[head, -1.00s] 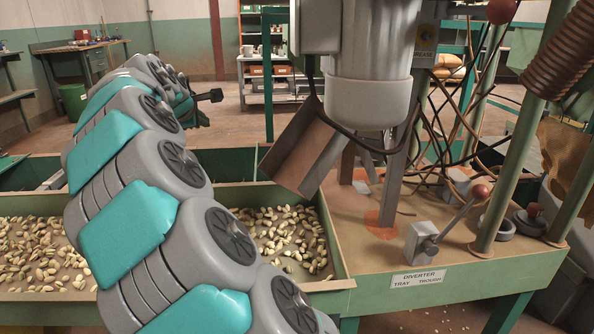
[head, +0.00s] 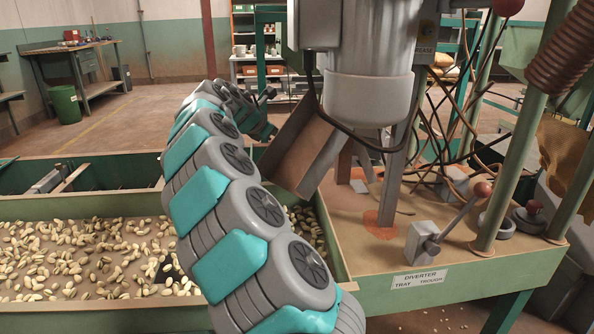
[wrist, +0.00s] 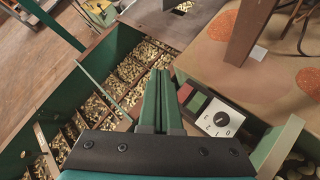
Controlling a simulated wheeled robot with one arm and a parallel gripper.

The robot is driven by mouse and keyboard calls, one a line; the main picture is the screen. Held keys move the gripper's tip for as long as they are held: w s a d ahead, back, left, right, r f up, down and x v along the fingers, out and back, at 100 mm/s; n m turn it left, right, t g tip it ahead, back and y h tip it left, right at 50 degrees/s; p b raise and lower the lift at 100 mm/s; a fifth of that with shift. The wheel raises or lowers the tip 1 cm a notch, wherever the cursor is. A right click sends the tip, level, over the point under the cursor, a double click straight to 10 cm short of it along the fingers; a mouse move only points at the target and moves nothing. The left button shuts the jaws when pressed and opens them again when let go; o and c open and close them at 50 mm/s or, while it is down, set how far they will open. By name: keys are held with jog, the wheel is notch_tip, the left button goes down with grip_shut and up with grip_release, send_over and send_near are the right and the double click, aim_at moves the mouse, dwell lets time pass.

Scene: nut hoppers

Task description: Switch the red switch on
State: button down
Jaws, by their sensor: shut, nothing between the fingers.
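A small red part (wrist: 185,92), which looks like the red switch, sits on a dark box just right of my fingers in the wrist view. Beside it is a white plate (wrist: 222,118) with a round black knob and dark marks. I cannot tell the red part's position, on or off. My gripper (wrist: 161,74) is shut and empty, its green fingers together over the nut tray's edge and apart from the red part as far as I can see. In the head view no red switch shows clearly, and the far end of my arm is partly hidden behind its own links.
A green-walled tray (head: 90,208) holds many pistachios. The diverter lever (head: 466,212) with a red ball stands on the bench (head: 400,262) at the right. A metal chute (head: 300,150) hangs under the grey hopper (head: 368,95). Green posts and cables crowd the bench's right side.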

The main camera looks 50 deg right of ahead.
jog(key=f+b, duration=0.1)
jog(key=f, duration=0.1)
jog(key=s+d+f+b, duration=0.1)
jog(key=f+b, duration=0.3)
jog(key=shift+s+d+f, duration=0.1)
jog(key=shift+s+d, duration=0.15)
jog(key=shift+d, duration=0.05)
jog(key=shift+s+d+f, duration=0.15)
jog(key=shift+d+f, duration=0.05)
jog(key=shift+f, duration=0.3)
jog(key=shift+s+d+f, duration=0.1)
jog(key=shift+d+f, duration=0.05)
jog(key=shift+f, duration=0.35)
dwell(1.1)
jog(key=shift+s+d+f+p, duration=0.1)
jog(key=shift+f+p, duration=0.3)
jog(key=shift+p, duration=0.1)
jog(key=shift+d+f, duration=0.1)
jog(key=shift+f, duration=0.2)
dwell(0.6)
jog(key=shift+r+p, duration=0.15)
jog(key=shift+p, duration=0.2)
jog(key=shift+a+r+p, duration=0.2)
jog(key=shift+r+p, duration=0.35)
jog(key=shift+p, duration=0.15)
